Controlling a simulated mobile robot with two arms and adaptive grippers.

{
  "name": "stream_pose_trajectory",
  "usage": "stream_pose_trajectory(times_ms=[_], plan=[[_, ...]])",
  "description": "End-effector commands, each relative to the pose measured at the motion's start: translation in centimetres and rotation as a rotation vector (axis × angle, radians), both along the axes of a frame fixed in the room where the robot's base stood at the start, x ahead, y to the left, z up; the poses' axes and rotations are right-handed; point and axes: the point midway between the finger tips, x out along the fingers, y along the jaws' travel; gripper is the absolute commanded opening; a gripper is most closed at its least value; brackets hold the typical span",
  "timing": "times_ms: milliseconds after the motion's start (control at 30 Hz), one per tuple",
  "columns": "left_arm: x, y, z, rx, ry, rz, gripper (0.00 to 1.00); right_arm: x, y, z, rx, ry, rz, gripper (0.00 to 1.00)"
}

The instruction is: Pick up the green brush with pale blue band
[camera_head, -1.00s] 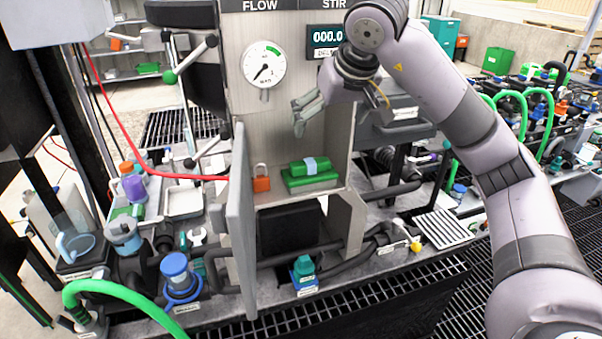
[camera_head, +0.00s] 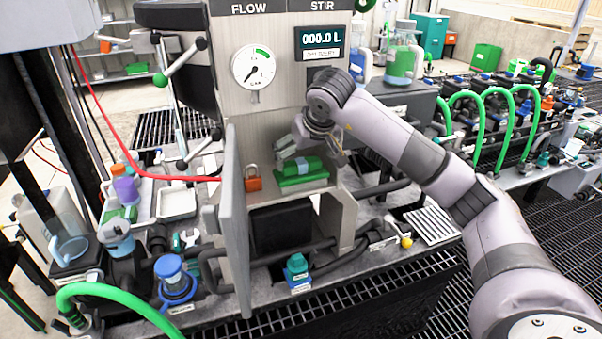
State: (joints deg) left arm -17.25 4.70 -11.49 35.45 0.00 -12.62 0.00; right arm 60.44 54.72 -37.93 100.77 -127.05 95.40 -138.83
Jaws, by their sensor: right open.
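The green brush with a pale blue band (camera_head: 313,165) lies flat across a green block (camera_head: 302,181) on the ledge inside the open cabinet. My right gripper (camera_head: 311,156) is open, tilted down at the brush, with one finger over its left part and the other near its right end. The fingers overlap the brush's upper edge in the picture; I cannot tell whether they touch it. Part of the brush is hidden behind the fingers. My left gripper is out of view.
An orange padlock (camera_head: 253,183) stands just left of the brush. The open grey cabinet door (camera_head: 234,225) rises on the left. A gauge (camera_head: 254,66) and display (camera_head: 325,42) are above. A teal-capped bottle (camera_head: 298,270) stands in front below.

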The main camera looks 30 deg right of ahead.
Motion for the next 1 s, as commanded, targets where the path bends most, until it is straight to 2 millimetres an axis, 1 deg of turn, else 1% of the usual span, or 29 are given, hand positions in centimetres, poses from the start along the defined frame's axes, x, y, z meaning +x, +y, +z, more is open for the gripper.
stream_pose_trajectory(times_ms=[33,100,200,433,1000], plan=[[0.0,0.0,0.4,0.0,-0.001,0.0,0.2,0.4,0.0,-0.6,0.002,0.004,0.001,0.93],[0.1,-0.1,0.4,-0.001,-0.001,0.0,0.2,0.9,-0.2,-1.5,0.002,0.004,0.0,0.93],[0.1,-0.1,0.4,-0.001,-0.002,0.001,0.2,1.3,-0.2,-2.1,0.001,0.001,0.001,0.93],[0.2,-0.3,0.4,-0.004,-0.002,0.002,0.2,1.4,-0.3,-2.2,0.0,0.0,0.001,0.93],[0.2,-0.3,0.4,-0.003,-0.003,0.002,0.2,1.4,-0.3,-2.2,0.0,0.0,0.001,0.56]])
